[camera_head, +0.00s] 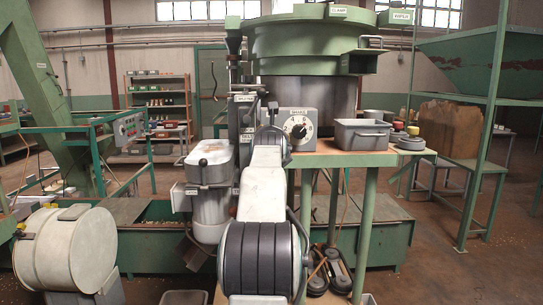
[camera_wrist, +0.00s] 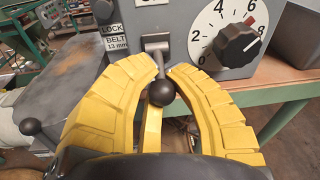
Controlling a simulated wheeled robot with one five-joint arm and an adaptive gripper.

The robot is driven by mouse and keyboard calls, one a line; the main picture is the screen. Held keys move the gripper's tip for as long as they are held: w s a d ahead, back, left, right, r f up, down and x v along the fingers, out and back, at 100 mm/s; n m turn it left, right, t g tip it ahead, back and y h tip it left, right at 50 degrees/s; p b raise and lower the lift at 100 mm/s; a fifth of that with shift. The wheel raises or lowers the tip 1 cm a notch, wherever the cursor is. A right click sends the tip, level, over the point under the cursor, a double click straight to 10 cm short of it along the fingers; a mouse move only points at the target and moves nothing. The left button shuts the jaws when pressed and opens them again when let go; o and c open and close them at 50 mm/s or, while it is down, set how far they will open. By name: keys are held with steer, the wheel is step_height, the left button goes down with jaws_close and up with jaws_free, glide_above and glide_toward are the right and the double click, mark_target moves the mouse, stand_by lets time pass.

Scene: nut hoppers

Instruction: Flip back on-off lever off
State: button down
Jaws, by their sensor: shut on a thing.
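The lever (camera_wrist: 157,54) is a short metal stem with a black ball knob (camera_wrist: 161,92), on the front of a grey control box (camera_wrist: 188,28). In the wrist view the stem points down towards the camera. My gripper (camera_wrist: 165,72) has its yellow ribbed fingers on both sides of the lever, tips close to the stem just above the ball, and is shut on it. The lever's on and off marks cannot be read. In the head view the control box (camera_head: 306,120) shows behind my arm, which hides my gripper and the lever.
A numbered dial (camera_wrist: 237,42) is right of the lever, close to the right finger. A plate reading LOCK and BELT (camera_wrist: 115,36) is at the left. Another black ball knob (camera_wrist: 30,126) stands left of my gripper. A grey bin (camera_head: 362,136) sits on the bench at right.

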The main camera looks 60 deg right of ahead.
steer(key=h+b, duration=0.1)
steer(key=b, duration=0.1)
steer(key=f+t+b, duration=0.1)
steer(key=b, duration=0.1)
steer(key=shift+d+f+h, duration=0.15)
steer(key=shift+f+h, duration=0.1)
steer(key=shift+h, duration=0.15)
steer(key=shift+b, duration=0.7)
steer(key=c, duration=1.3)
jaws_free()
steer(key=shift+r+h, duration=0.2)
steer(key=shift+h, duration=0.1)
steer(key=shift+c, duration=0.2)
steer(key=v, duration=1.2)
